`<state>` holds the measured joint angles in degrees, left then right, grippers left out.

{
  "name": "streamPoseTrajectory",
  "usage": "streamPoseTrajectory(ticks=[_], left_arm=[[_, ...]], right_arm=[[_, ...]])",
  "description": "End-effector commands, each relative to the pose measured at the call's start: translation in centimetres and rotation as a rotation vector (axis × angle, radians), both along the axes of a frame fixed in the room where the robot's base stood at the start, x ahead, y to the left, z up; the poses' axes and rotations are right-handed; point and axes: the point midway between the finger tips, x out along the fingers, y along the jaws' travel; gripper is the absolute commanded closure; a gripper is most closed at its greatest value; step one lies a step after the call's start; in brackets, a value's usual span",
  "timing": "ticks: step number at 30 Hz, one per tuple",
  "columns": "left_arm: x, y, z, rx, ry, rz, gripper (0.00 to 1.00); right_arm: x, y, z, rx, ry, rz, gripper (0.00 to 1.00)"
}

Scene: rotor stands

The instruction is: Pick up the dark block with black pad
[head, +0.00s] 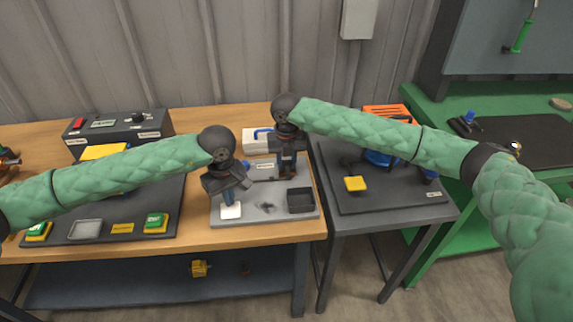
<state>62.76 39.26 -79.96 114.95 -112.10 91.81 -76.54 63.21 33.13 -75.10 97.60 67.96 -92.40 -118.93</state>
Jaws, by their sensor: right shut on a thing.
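My right gripper (287,163) points down over the back right of the grey board (222,217) and is shut on a small dark block (288,174). The block is mostly hidden by the fingers; I cannot make out its black pad or whether it touches the board.
A black open tray (301,201) and a small dark part (265,207) are on the board. A white and blue box (256,140) stands behind. A dark right table (400,203) carries a yellow pad (355,184). A control box (118,132) stands at the back left.

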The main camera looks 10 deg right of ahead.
Motion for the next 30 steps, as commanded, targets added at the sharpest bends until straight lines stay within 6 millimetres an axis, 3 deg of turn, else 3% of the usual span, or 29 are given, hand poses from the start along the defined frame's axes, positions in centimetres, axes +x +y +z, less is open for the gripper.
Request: streamPoseTrajectory(ticks=[18,30], left_arm=[[0.0,0.0,0.0,0.0,0.0,0.0,1.0],[0.0,0.0,0.0,0.0,0.0,0.0,1.0]], right_arm=[[0.1,0.1,9.0,0.001,-0.002,0.001,0.94],[0.0,0.0,9.9,0.0,-0.001,0.0,0.94]])
